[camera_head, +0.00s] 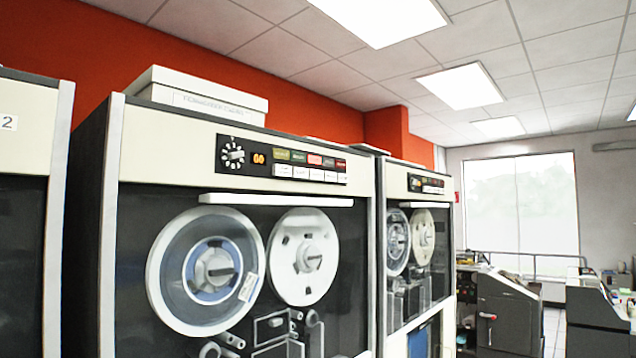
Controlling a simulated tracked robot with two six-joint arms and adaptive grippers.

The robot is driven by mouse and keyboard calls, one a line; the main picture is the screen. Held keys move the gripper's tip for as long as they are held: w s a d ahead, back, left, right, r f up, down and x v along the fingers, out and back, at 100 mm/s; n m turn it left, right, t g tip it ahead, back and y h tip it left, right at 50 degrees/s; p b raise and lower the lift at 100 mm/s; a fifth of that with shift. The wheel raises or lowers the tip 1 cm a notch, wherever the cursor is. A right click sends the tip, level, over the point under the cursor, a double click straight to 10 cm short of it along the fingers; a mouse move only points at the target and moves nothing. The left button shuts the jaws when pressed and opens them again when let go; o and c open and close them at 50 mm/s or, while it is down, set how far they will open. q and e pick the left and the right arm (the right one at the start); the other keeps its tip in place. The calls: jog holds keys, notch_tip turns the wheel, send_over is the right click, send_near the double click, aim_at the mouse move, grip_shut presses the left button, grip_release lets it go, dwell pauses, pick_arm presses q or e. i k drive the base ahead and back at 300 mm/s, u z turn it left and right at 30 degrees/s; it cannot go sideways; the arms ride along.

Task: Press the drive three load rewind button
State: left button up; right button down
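A tape drive (165,155) with a cream top and dark front fills the middle of the head view. Its control panel (246,158) has a round dial (232,154), a small orange display and a row of coloured lights. White buttons (300,171) sit below the lights; their labels are too small to read, so I cannot tell which is load rewind. The drive at the left edge carries a "2" label (8,123). No number is readable on the middle drive. Neither of my grippers is in view.
The middle drive has two tape reels (206,270) and a long white handle bar (275,200). A white box (205,92) lies on top. Another tape drive (416,250) stands to the right. Grey machines (508,310) stand farther right, before a bright window.

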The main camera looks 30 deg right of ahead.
aim_at(277, 170)
jog(key=u, duration=1.75)
jog(key=i, duration=0.05)
jog(key=z, duration=2.7)
